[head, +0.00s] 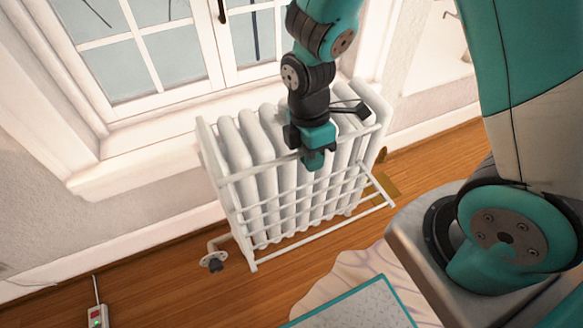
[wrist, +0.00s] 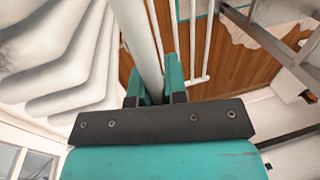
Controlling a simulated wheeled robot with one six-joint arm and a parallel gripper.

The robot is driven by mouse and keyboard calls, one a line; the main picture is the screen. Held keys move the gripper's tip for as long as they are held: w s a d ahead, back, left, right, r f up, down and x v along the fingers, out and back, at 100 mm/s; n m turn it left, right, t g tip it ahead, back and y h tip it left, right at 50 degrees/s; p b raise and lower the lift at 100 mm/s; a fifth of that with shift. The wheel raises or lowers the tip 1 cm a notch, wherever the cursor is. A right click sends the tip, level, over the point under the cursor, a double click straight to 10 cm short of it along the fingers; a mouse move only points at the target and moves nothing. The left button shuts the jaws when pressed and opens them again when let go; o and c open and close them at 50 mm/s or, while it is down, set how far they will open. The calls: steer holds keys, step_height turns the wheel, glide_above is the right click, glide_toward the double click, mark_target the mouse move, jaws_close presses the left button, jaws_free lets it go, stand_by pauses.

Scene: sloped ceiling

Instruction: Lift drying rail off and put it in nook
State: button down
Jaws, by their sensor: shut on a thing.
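The drying rail (head: 256,171) is a white wire frame with several bars, standing against the front of the white ribbed radiator (head: 232,140) under the window. My gripper (head: 312,164) comes down from above and is shut on the rail's top bar, right of its middle. In the wrist view the bar (wrist: 139,40) runs between the fingers of my gripper (wrist: 158,82). The rail's lower end is near the floor. I cannot tell whether it still hangs on the radiator. A pale recess (head: 440,50) shows at upper right; I cannot tell whether it is the nook.
A radiator valve (head: 214,262) sticks out at lower left. A power strip (head: 97,316) with a cord lies on the wooden floor. A pale wavy rug (head: 345,272) and a teal-edged speckled board (head: 355,305) are in front. The window sill (head: 150,155) is behind.

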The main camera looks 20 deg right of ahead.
steer(key=shift+s+r, duration=0.2)
steer(key=shift+s, duration=2.75)
